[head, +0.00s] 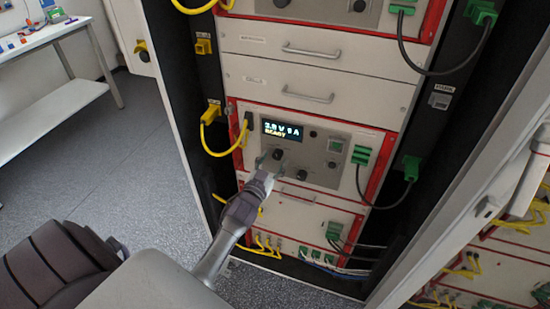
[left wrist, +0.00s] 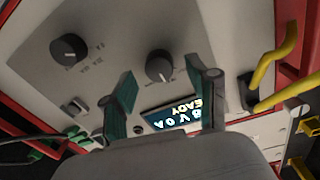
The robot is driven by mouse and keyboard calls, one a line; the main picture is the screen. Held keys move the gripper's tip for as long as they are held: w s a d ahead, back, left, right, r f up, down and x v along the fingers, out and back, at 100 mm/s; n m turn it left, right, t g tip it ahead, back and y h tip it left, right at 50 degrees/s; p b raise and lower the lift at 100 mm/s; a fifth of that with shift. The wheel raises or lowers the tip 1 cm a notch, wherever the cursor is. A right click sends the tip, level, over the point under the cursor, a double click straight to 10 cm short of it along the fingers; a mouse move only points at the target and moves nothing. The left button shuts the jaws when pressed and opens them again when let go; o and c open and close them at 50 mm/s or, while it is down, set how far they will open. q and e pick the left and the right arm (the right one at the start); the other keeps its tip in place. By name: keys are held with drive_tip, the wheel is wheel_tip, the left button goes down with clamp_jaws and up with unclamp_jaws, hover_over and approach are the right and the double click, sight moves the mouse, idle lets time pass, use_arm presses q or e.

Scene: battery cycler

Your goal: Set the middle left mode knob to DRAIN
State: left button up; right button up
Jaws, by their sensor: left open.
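The middle unit's grey panel has a lit display (head: 283,131) with "READY" on it. Its left knob (head: 277,154) is dark and round, below the display, and it also shows in the left wrist view (left wrist: 160,66) with a pale pointer mark. My left gripper (head: 267,161) is open in front of this knob. In the left wrist view its two green-padded fingers (left wrist: 167,84) stand on either side of the knob's line, with a gap to each side. The knob's labels are too small to read. My right gripper is not in view.
A second dark knob (head: 303,175) sits lower right on the same panel. A yellow cable (head: 231,153) loops at the panel's left, and a dark cable (head: 360,185) hangs from green connectors at its right. An open cabinet door (head: 460,190) stands at the right.

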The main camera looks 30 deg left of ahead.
use_arm(q)
drive_tip(key=shift+w+a, duration=0.1)
drive_tip(key=shift+w, duration=0.6)
clamp_jaws()
drive_tip(key=shift+m, duration=0.3)
drive_tip(key=m, duration=0.3)
drive_tip(key=shift+m, duration=2)
drive_tip(key=shift+b, duration=0.3)
